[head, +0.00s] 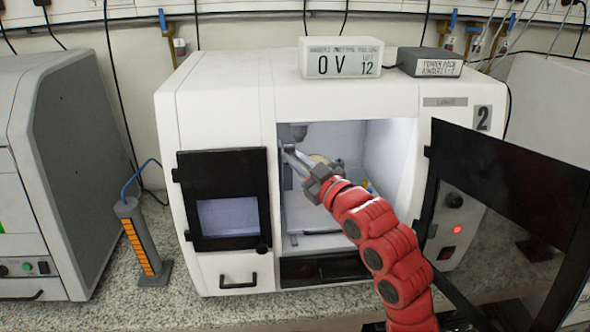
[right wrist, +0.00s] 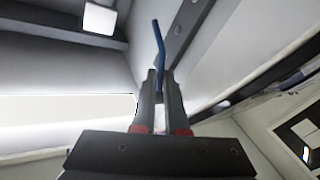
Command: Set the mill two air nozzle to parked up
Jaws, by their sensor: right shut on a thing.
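Mill two (head: 350,97) is the white machine marked 2, its right door (head: 510,190) swung open. My right arm reaches into its lit chamber, and my right gripper (head: 290,157) is at the upper left inside. In the right wrist view, my right gripper (right wrist: 159,78) is shut on the blue air nozzle (right wrist: 159,42), a thin bent tube that sticks out past the fingertips beside a grey wall strip. The nozzle's lower part is hidden between the fingers. In the head view I cannot make out the nozzle. My left gripper is not in view.
The open door stands close to the right of my red arm. A smaller black-framed door (head: 224,245) on the left is shut. A display box (head: 341,58) and a dark power pack (head: 429,62) sit on top. An orange-striped post (head: 143,245) stands to the left.

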